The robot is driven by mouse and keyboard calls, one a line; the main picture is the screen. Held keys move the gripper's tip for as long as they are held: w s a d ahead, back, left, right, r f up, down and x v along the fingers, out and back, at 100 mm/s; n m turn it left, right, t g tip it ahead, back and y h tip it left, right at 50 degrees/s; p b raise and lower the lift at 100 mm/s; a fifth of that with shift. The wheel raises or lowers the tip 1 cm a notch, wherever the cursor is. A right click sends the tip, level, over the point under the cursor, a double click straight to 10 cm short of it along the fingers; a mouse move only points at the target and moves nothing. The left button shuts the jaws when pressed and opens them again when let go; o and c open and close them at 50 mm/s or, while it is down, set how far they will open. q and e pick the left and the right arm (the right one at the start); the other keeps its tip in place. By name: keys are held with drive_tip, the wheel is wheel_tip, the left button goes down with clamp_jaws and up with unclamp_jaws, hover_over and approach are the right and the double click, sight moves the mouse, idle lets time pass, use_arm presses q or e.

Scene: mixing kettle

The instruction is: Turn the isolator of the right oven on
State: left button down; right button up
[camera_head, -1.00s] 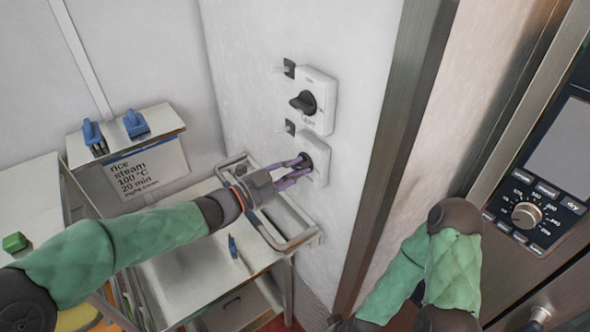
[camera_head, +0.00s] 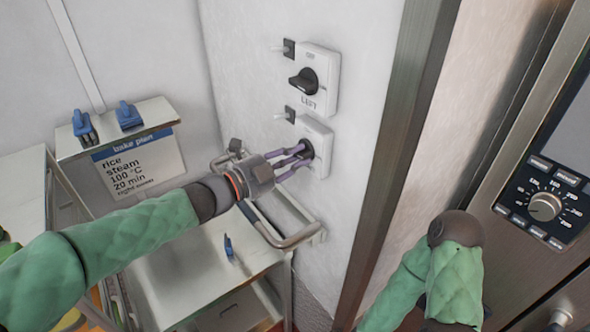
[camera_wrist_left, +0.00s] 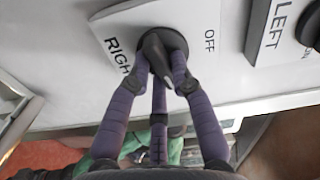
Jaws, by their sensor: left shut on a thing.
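The lower isolator (camera_head: 318,161) is a white wall box with a black rotary knob. In the left wrist view this box (camera_wrist_left: 196,22) reads RIGHT and OFF, and its knob (camera_wrist_left: 155,50) sits between my purple fingers. My left gripper (camera_head: 303,155) is shut on that knob, and the fingers partly hide it in the head view. The knob's pointer slants in the left wrist view. The upper isolator (camera_head: 325,92) reads LEFT and has its own black knob (camera_head: 304,81). My right arm is at the lower right, with its gripper out of view.
A metal rail (camera_head: 287,238) juts out just below the lower isolator. A steel trolley (camera_head: 185,275) stands below it. A bake plan sign (camera_head: 140,165) is at the left. The oven panel (camera_head: 548,195) is at the right.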

use_arm(q)
drive_tip(key=shift+f+m+b, duration=0.15)
drive_tip(key=shift+m+b, duration=1.25)
drive_tip(key=c, duration=1.1)
unclamp_jaws()
drive_tip(key=v, duration=1.2)
